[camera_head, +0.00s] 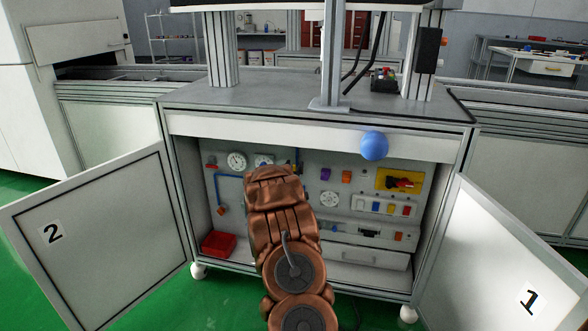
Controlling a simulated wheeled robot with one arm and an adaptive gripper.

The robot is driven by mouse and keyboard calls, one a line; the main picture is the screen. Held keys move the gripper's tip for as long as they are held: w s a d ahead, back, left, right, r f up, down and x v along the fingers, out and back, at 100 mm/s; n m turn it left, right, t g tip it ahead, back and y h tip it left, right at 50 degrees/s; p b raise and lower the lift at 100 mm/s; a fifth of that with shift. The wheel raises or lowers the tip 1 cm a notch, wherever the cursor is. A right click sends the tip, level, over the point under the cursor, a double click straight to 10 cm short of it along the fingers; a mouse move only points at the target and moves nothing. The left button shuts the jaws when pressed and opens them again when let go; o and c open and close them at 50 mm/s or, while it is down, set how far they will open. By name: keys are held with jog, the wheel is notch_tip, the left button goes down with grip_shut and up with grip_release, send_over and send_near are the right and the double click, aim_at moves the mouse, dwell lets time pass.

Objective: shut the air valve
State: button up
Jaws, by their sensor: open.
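My copper-coloured arm reaches into the open cabinet (315,124) from the front. Its far end stands in front of the back panel, left of centre. My gripper is hidden behind the arm, so its fingers do not show. Blue air piping (228,176) runs on the left of the panel, with an orange fitting (221,211) at its lower end. A small red part (211,165) sits near the top left of the piping. Which part is the air valve, and its handle position, I cannot tell. Two round gauges are at the top, one clear (236,161), one partly covered.
Doors marked 2 (100,225) and 1 (500,265) stand wide open on either side. A blue ball (374,145) shows before the top edge. A yellow plate with a red switch (400,181) is at right. A red bin (218,244) sits at lower left.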

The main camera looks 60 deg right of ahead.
jog(key=shift+d, duration=0.15)
jog(key=shift+c, duration=0.4)
grip_shut()
